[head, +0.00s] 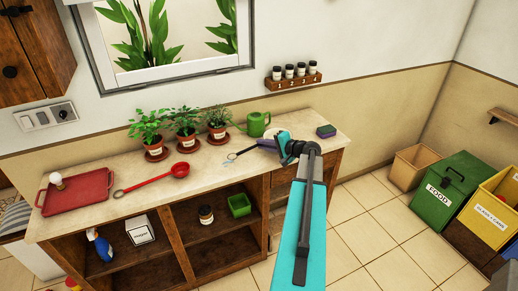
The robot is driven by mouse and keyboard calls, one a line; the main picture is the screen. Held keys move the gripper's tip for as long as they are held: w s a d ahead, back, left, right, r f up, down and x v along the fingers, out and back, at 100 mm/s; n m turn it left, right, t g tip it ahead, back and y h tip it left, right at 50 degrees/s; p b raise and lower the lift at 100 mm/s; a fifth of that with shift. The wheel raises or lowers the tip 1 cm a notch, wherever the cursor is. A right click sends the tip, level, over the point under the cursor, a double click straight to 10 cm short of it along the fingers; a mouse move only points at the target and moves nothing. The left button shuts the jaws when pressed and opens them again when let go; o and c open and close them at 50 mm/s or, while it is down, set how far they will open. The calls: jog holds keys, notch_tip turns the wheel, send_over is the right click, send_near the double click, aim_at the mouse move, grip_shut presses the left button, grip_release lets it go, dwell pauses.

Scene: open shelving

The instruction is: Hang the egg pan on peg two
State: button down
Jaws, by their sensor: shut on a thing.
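My gripper (268,143) is at the far end of my teal arm, low over the right part of the counter. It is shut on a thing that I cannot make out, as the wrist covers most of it. A red round-bowled utensil with a long handle (180,170) lies on the counter to the left, apart from my gripper; I cannot tell if it is the egg pan. A small wooden rack (293,79) on the wall holds several dark jars. Small marks show along its front; I cannot tell which is peg two.
On the counter (90,222) are a red tray (75,193) with a light bulb, several potted plants (184,130), a green watering can (258,124), a blue-handled tool (234,156) and a sponge (326,131). Bins (445,190) stand at right. The floor between is clear.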

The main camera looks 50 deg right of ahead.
aim_at(260, 154)
jog(key=shift+w+d, duration=0.1)
jog(key=shift+w, duration=0.4)
jog(key=shift+w+d+p, duration=0.2)
jog(key=shift+w+p, duration=0.5)
jog(key=shift+w, duration=0.3)
jog(key=f, duration=0.2)
jog(key=shift+s+f+p, duration=0.2)
jog(key=shift+f+p, duration=0.15)
jog(key=shift+f, duration=0.45)
jog(key=c, duration=1.8)
grip_release()
jog(key=shift+a, duration=0.1)
jog(key=shift+f, duration=0.1)
jog(key=shift+s+p, duration=0.1)
jog(key=shift+p, duration=0.5)
